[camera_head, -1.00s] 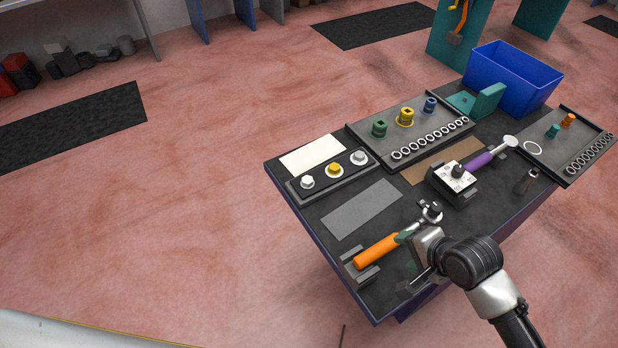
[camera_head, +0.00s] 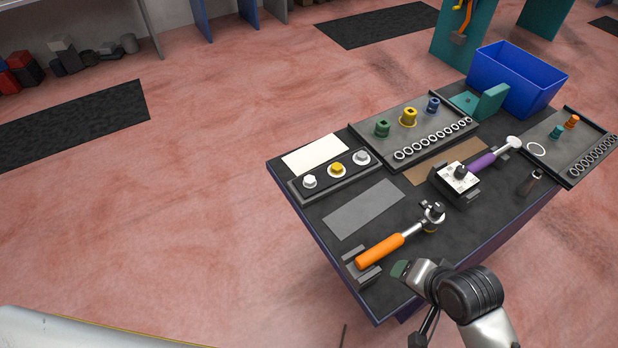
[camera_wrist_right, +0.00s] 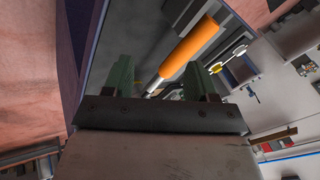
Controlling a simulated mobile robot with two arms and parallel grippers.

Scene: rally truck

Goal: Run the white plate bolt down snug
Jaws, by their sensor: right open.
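The plate (camera_head: 342,180) at the table's left edge holds a white bolt (camera_head: 310,181), a yellow bolt (camera_head: 336,169) and a grey bolt (camera_head: 361,157). The white bolt stands at the plate's left end. An orange-handled ratchet (camera_head: 380,251) lies with its handle end at a grey cradle (camera_head: 364,270) and its head (camera_head: 433,213) pointing right. My right gripper (camera_head: 412,298) is open and empty at the table's front edge, apart from the ratchet. In the right wrist view the orange handle (camera_wrist_right: 188,53) shows beyond the open fingers (camera_wrist_right: 158,80). My left gripper is out of view.
A tray (camera_head: 385,160) holds green, yellow and blue sockets and a row of rings. A purple-handled tool (camera_head: 482,161) rests by a block with a dial (camera_head: 459,175). A blue bin (camera_head: 515,75) stands at the back. A grey mat (camera_head: 364,208) is bare.

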